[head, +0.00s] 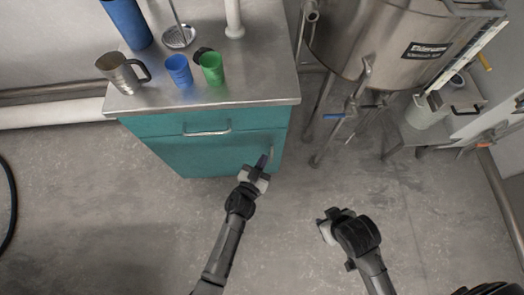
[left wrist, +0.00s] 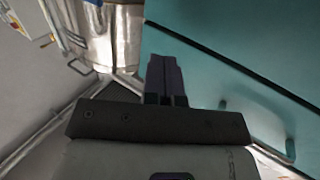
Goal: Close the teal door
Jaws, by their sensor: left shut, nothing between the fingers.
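The teal door (head: 205,158) is the lower front panel of the teal cabinet, with an upright handle (head: 271,152) near its right edge. It looks flush, or nearly so, with the cabinet front. In the left wrist view the teal door (left wrist: 205,75) fills the right side, with part of its handle (left wrist: 290,146) low at the right. My left gripper (head: 262,162) is shut and empty, close in front of the door beside the handle; contact cannot be told. Its closed fingers (left wrist: 165,78) show in the left wrist view. My right gripper (head: 325,228) hangs over the floor, away from the cabinet.
A teal drawer (head: 232,118) with a bar handle sits above the door. On the metal top (head: 208,99) stand a metal jug (head: 120,72), a blue cup (head: 179,70) and a green cup (head: 212,68). A steel tank (head: 375,40) stands right. The front floor is clear.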

